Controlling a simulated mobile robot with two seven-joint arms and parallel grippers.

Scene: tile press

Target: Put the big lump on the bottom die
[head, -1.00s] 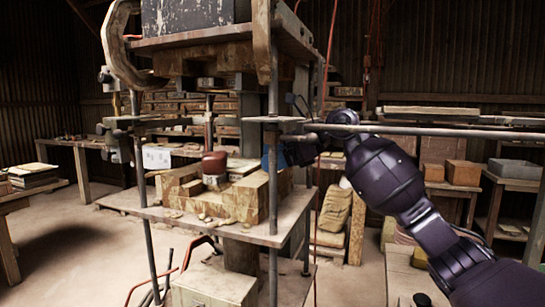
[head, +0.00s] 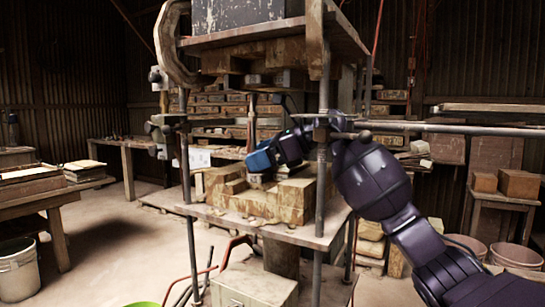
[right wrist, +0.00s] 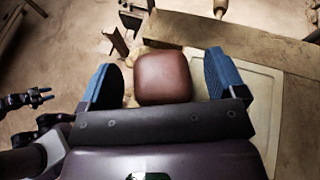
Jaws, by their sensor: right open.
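A reddish-brown, rounded, block-shaped lump (right wrist: 164,77) shows in the right wrist view between the two blue fingers of my right gripper (right wrist: 160,82). The fingers are open, with a gap on each side of the lump. In the head view my right gripper (head: 262,160) reaches in between the press posts, just above the tan, stepped bottom die (head: 262,204), and hides the lump. The die sits on the press's lower plate (head: 265,232). I cannot tell exactly what the lump rests on.
Metal posts (head: 322,180) stand close to my right arm. The upper press block (head: 245,14) hangs overhead. A long horizontal bar (head: 450,128) runs to the right. Tables and a bucket (head: 18,270) stand at the left, with open floor between.

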